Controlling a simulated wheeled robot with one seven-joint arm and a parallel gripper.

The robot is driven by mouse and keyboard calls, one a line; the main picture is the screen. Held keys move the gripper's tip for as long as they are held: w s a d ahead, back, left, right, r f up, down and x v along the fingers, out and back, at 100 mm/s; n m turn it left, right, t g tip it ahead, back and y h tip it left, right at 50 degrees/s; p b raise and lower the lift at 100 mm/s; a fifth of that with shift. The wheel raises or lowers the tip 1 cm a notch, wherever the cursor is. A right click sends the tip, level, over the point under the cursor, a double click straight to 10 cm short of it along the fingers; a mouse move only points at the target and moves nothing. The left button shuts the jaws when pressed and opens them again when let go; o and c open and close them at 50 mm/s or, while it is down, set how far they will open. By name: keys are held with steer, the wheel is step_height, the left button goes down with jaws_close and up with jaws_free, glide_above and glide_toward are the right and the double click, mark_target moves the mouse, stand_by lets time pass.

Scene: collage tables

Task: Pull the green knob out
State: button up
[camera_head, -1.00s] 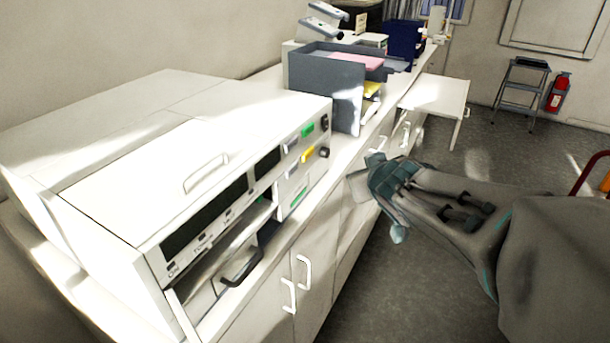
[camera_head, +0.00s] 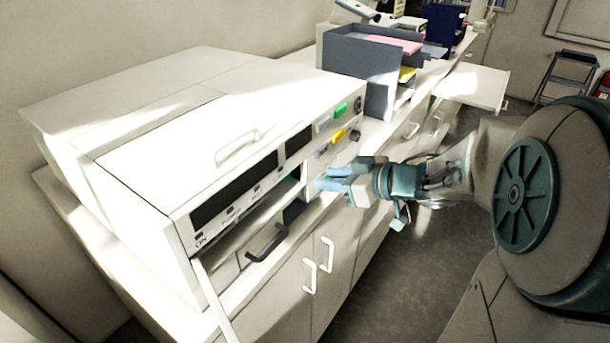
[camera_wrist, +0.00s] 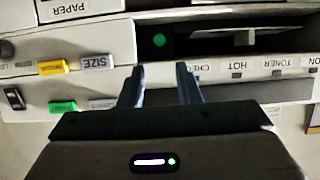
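A green knob (camera_head: 340,109) sits at the upper right of the white machine's front, above a yellow knob (camera_head: 338,136). In the wrist view the picture is turned over, and the green knob (camera_wrist: 62,107) is left of my fingers, with the yellow one (camera_wrist: 52,67) above it. A round green spot (camera_wrist: 158,40) also shows beside a dark opening, beyond the fingertips. My gripper (camera_head: 324,183) is in front of the machine, lower than the green knob. Its two fingers (camera_wrist: 161,77) are apart with nothing between them.
The white machine (camera_head: 205,119) stands on a counter with handled cabinet doors (camera_head: 340,260). A black handle (camera_head: 267,243) sticks out low on its front. A grey file tray (camera_head: 345,75) stands just behind its right end. Open floor lies to the right.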

mark_target(289, 176)
steer(key=x, duration=1)
steer(key=shift+w+a+f, duration=0.1)
steer(key=shift+w+a, duration=0.05)
jaws_close()
